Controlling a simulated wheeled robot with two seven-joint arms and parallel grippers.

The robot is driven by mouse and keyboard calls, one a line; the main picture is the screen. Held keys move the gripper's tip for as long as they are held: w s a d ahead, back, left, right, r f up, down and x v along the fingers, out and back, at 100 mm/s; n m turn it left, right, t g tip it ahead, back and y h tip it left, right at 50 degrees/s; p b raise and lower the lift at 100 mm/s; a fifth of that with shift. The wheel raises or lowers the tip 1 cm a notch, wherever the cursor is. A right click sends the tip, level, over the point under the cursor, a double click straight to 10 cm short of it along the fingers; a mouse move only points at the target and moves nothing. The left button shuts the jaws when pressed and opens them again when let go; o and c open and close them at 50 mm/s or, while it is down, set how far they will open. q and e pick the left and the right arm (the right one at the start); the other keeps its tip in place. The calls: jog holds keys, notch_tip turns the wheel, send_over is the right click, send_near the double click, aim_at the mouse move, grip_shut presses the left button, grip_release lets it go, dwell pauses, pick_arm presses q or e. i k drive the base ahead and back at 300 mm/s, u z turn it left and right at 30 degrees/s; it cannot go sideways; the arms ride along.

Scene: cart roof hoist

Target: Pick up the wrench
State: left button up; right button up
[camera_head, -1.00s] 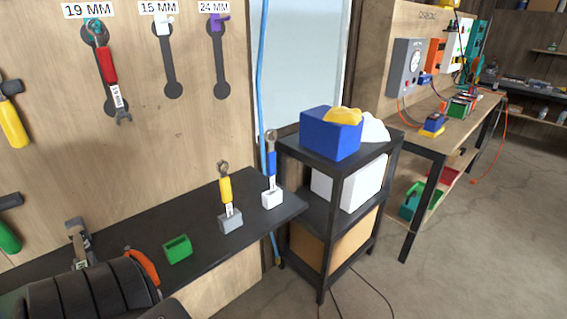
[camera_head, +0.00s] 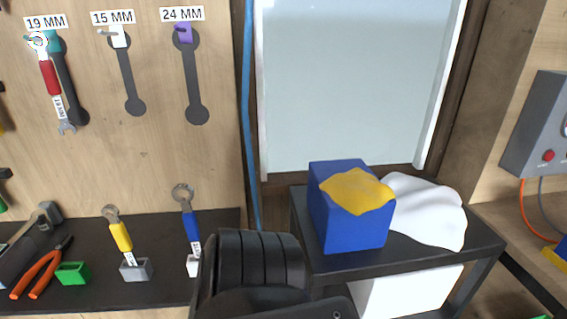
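Three wrenches are in view. A wrench with a red handle (camera_head: 49,78) hangs on the pegboard under the "19 MM" label. A wrench with a yellow handle (camera_head: 120,236) stands in a grey holder (camera_head: 136,270) on the black shelf. A wrench with a blue handle (camera_head: 191,227) stands in a white holder (camera_head: 193,265) to its right, partly hidden by a black ribbed part of my body. The outlines under "15 MM" (camera_head: 128,72) and "24 MM" (camera_head: 192,76) are bare. Neither gripper's fingers show.
A green holder (camera_head: 73,273) is empty beside orange pliers (camera_head: 40,275) on the black shelf (camera_head: 95,299). A black cart (camera_head: 480,245) at right holds a blue bin (camera_head: 351,232) with a yellow cloth and a white cloth (camera_head: 428,208). A blue hose (camera_head: 250,120) hangs between.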

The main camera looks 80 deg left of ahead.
aim_at(189, 216)
jog(key=i, duration=0.9)
jog(key=u, duration=4.1)
jog(key=k, duration=0.5)
jog(key=z, duration=1.3)
